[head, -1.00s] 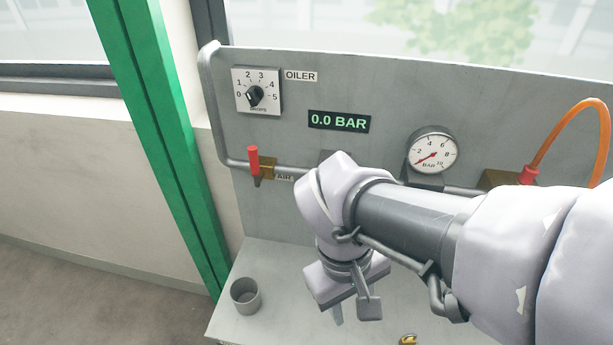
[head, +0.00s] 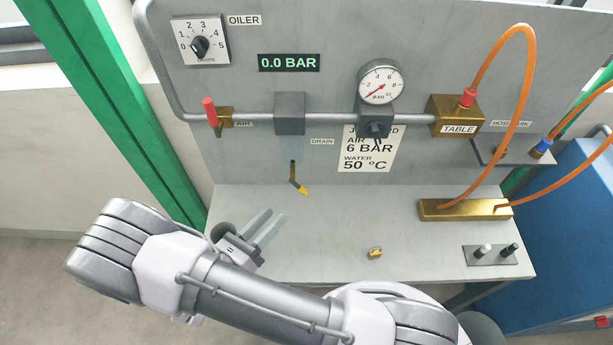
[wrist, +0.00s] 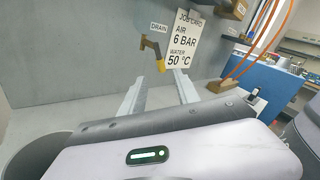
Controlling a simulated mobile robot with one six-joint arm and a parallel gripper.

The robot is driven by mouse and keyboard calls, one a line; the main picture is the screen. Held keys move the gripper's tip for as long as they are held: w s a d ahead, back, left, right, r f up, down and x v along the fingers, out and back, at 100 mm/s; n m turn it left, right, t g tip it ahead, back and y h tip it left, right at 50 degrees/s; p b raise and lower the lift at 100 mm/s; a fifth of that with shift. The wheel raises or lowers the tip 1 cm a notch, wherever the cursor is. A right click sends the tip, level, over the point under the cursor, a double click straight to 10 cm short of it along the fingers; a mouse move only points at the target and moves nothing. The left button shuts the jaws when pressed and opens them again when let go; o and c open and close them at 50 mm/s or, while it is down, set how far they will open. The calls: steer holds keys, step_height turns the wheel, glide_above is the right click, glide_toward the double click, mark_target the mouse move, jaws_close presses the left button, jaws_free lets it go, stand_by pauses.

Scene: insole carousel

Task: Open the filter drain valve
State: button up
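The filter drain valve (head: 293,172) hangs under the grey filter block (head: 290,113), beside a DRAIN label. Its short yellow-tipped lever (head: 299,187) slants down to the right. In the wrist view the drain valve (wrist: 149,44) is brass, with the yellow lever (wrist: 160,64) pointing down. My gripper (head: 275,217) is open and empty, below and left of the valve in the head view, fingers pointing up toward it. In the wrist view my gripper (wrist: 162,85) has its two fingers apart, with the lever showing between and just beyond their tips. They appear not to touch it.
A red-handled air valve (head: 211,112) and a gauge (head: 380,84) sit on the pipe above. The display (head: 289,63) reads 0.0 BAR. A small brass piece (head: 375,253) lies on the bench. Orange hoses (head: 521,90) are at right.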

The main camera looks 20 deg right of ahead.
steer(key=b+x, duration=0.2)
steer(key=x, duration=1.2)
steer(key=shift+w+d, duration=0.15)
steer(key=shift+d, duration=0.15)
jaws_close()
